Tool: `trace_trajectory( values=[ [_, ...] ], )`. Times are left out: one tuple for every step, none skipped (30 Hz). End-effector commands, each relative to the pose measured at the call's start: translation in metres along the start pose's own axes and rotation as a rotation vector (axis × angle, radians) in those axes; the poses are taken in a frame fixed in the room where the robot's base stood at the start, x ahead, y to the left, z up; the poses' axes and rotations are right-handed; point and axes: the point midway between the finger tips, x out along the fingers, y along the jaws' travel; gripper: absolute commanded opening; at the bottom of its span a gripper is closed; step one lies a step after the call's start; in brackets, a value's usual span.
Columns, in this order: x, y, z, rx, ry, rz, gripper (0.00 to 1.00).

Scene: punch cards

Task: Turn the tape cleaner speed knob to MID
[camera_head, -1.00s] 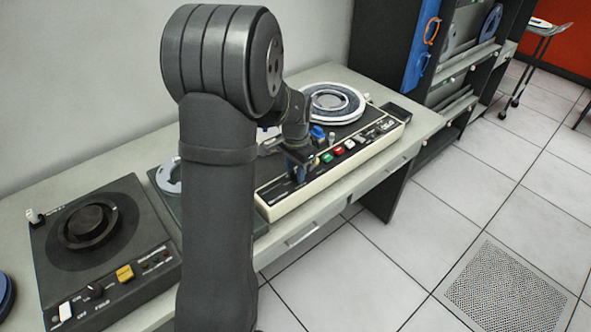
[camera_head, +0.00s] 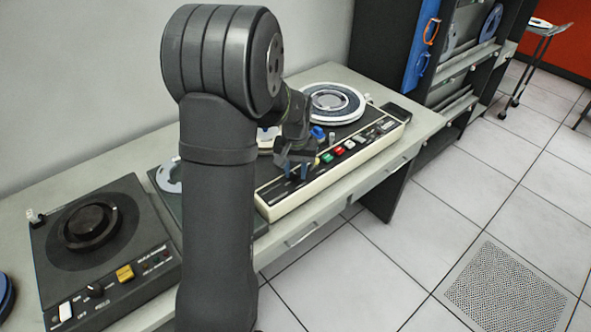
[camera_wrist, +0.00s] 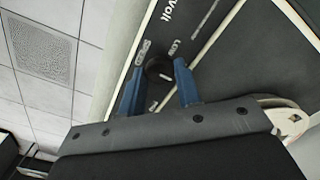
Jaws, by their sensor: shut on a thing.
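The tape cleaner (camera_head: 338,174), a dark-topped unit with a cream front, lies on the bench. In the wrist view its panel (camera_wrist: 228,35) shows a speed label and "LOW" beside a small round black knob (camera_wrist: 157,67) with a light mark. My gripper (camera_wrist: 160,70) has its blue fingers on either side of the knob and is shut on it. The head view shows my gripper (camera_head: 295,174) low over the near-left end of the panel; the knob cannot be made out there. The MID marking cannot be made out.
Another dark machine (camera_head: 95,235) stands at the left. The floor in front is clear.

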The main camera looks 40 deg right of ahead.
Motion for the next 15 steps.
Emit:
trace_trajectory(
  values=[
    [0.0006, 0.0000, 0.0004, -0.012, -0.001, 0.000, 0.08],
    [0.0006, 0.0000, 0.0004, -0.019, -0.001, 0.000, 0.08],
    [0.0006, 0.0000, 0.0004, -0.027, -0.002, 0.000, 0.08],
    [0.0007, 0.0000, 0.0005, -0.033, -0.002, 0.000, 0.08],
    [0.0007, 0.0000, 0.0005, -0.037, -0.002, 0.000, 0.08],
    [0.0007, 0.0000, 0.0005, -0.040, -0.002, 0.000, 0.08],
    [0.0007, 0.0000, 0.0005, -0.043, -0.002, 0.000, 0.08],
    [0.0007, 0.0000, 0.0005, -0.044, -0.002, 0.000, 0.08],
    [0.0007, 0.0000, 0.0005, -0.046, -0.002, 0.000, 0.08],
    [0.0007, 0.0000, 0.0005, -0.046, -0.002, 0.000, 0.08],
    [0.0008, 0.0000, 0.0005, -0.047, -0.002, 0.000, 0.08],
    [0.0008, 0.0000, 0.0005, -0.047, -0.002, 0.000, 0.08],
    [0.0008, 0.0000, 0.0005, -0.047, -0.002, 0.000, 0.08],
    [0.0008, 0.0000, 0.0006, -0.046, -0.002, 0.000, 0.08],
    [0.0008, 0.0000, 0.0006, -0.046, -0.002, 0.000, 0.08]
  ],
)
